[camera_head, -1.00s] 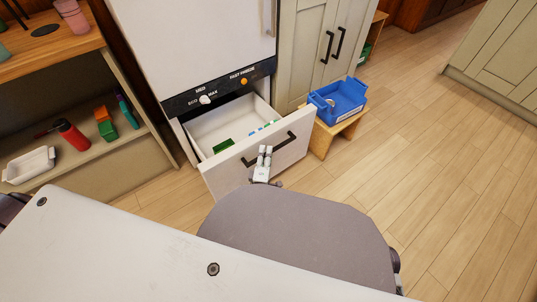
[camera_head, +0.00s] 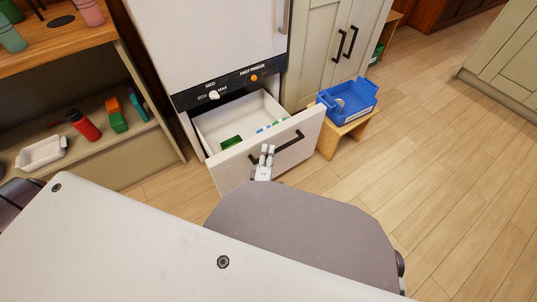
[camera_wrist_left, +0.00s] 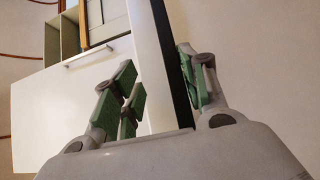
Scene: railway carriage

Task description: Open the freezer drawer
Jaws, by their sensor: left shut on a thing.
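The freezer drawer (camera_head: 232,172) stands pulled well out below the white freezer door (camera_head: 205,40). Its white front has a black bar handle (camera_head: 292,141). Several small green and blue items lie inside the drawer. My left gripper (camera_head: 267,153) is at the middle of the handle, its fingers shut on it. In the left wrist view my left gripper (camera_wrist_left: 160,90) shows green-padded fingers either side of a pale panel edge and a dark strip; the exact contact is unclear there. My right gripper is not in view.
A blue bin (camera_head: 348,100) sits on a low wooden stool (camera_head: 329,142) right of the drawer. An open shelf (camera_head: 140,162) at left holds a red bottle (camera_head: 84,124) and a white tray (camera_head: 42,152). Wooden floor at right is clear.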

